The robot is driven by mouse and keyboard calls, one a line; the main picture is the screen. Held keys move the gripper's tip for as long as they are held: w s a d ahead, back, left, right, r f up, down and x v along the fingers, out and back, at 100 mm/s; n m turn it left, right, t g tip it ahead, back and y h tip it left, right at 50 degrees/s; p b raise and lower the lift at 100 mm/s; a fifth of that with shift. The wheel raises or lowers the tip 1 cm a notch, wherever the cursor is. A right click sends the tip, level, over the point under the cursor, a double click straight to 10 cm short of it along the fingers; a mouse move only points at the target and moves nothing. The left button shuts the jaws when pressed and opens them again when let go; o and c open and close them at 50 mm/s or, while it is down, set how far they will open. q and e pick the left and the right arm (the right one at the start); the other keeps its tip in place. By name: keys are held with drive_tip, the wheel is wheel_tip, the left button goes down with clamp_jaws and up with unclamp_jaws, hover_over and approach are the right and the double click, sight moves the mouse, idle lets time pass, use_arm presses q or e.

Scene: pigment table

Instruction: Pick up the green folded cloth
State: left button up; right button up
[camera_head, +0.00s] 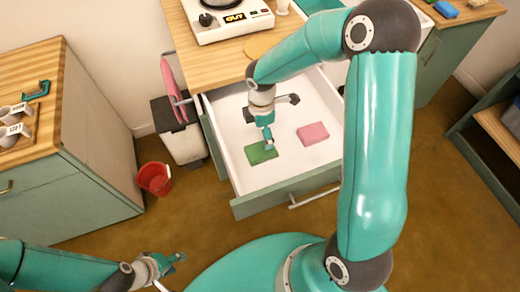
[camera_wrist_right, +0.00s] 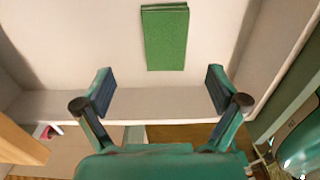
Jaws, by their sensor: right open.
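The green folded cloth (camera_head: 259,153) lies flat in the open white-lined drawer (camera_head: 240,182), near its left side. In the right wrist view, the cloth (camera_wrist_right: 166,40) lies beyond the fingertips, roughly centred between them sideways. My right gripper (camera_head: 268,140) reaches down into the drawer at the cloth's far edge in the head view. In the right wrist view, the right gripper (camera_wrist_right: 160,88) is wide open with nothing between its fingers. My left gripper (camera_head: 176,260) is low at the left, outside the drawer; its finger gap is unclear.
A pink folded block (camera_head: 313,133) lies right of the cloth in the drawer. The drawer walls stand around both. A wooden worktop with a white scale (camera_head: 228,18) is above the drawer. A red bucket (camera_head: 155,178) and a bin (camera_head: 182,140) stand on the floor to the left.

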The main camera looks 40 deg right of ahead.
sight(261, 150)
wheel_tip(261, 150, down, 4)
drive_tip(key=shift+s+r, duration=0.1)
drive_tip(key=shift+r, duration=0.15)
drive_tip(key=shift+s+a+f, duration=0.1)
drive_tip(key=shift+a+f, duration=0.05)
drive_tip(key=shift+f, duration=1.25)
drive_tip(key=shift+s+a+f, duration=0.1)
drive_tip(key=shift+f, duration=1.25)
drive_tip(key=c, duration=1.1)
drive_tip(key=shift+r, duration=0.1)
